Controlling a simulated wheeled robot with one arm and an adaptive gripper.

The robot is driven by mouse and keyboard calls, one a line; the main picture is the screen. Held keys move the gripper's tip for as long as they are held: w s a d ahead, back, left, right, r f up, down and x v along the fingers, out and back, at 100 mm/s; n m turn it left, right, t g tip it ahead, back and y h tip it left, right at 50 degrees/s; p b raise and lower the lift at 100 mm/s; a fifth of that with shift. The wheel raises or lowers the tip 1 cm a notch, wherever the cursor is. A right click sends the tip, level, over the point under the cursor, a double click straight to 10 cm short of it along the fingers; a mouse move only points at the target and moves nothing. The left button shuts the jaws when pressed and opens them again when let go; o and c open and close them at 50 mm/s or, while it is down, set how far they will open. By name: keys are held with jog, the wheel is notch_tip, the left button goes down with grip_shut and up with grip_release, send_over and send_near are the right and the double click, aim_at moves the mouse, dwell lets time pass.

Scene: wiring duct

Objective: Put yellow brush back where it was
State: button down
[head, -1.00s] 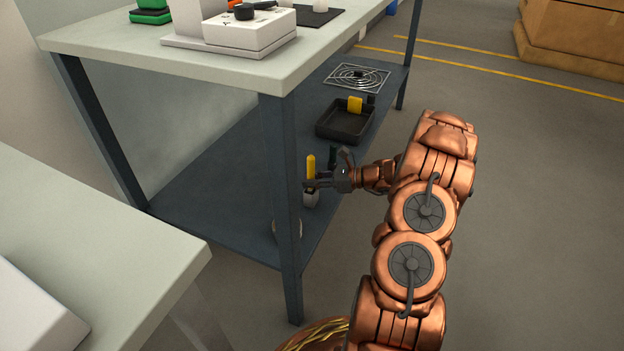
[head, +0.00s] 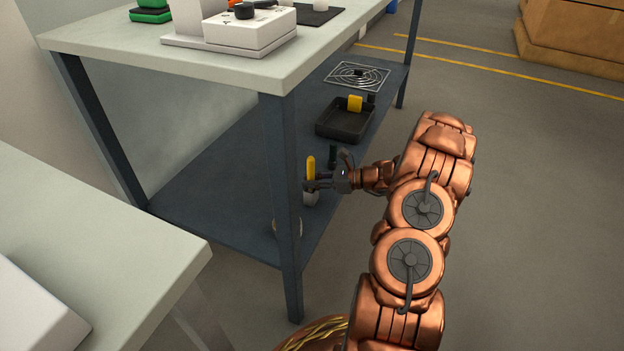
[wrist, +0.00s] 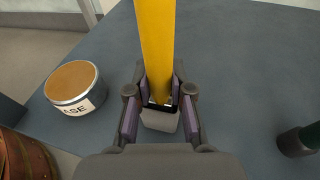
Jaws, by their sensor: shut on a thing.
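The yellow brush (head: 311,167) stands roughly upright at the lower shelf, and its long flat handle (wrist: 155,40) rises toward the camera in the wrist view. My gripper (head: 311,185) is shut on the brush, with a finger on each side of it in the wrist view (wrist: 160,90).
A round tin (wrist: 75,85) with a tan top and partly readable label stands left of the holder. A dark green-black object (wrist: 302,140) stands to the right. The table leg (head: 287,220) is close by.

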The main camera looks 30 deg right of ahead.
jog(key=shift+f, duration=0.1)
jog(key=c, duration=1)
grip_release()
jog(key=shift+o, duration=0.2)
jog(key=shift+s, duration=0.1)
jog(key=v, duration=1.2)
